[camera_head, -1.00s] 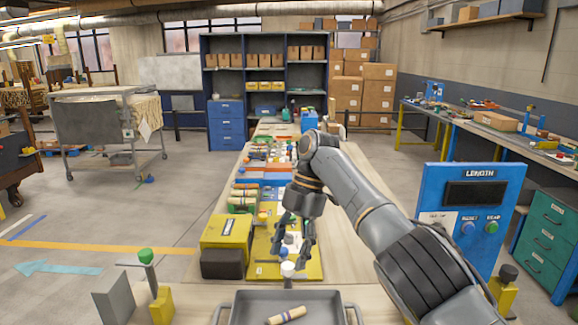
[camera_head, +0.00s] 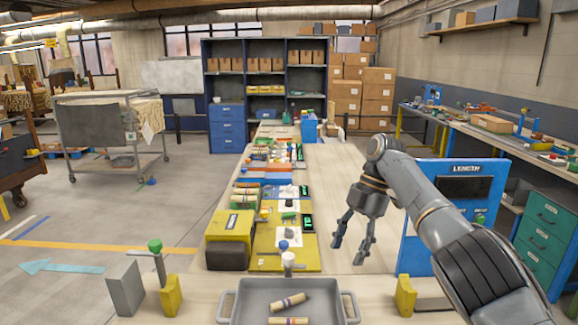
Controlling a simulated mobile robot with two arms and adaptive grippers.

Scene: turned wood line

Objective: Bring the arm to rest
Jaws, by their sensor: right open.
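My right gripper (camera_head: 349,246) hangs over the bare wooden bench top, to the right of the yellow station. Its two fingers point down and stand apart, with nothing between them. My right arm (camera_head: 440,215) comes in from the lower right and covers part of the blue length gauge. My left gripper does not show.
A grey tray (camera_head: 228,306) at the front holds two wooden pieces (camera_head: 289,302). The yellow station (camera_head: 229,238) stands behind it, with more stations beyond. The blue length gauge (camera_head: 418,243) stands at right. The bench (camera_head: 333,170) is clear behind the gripper.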

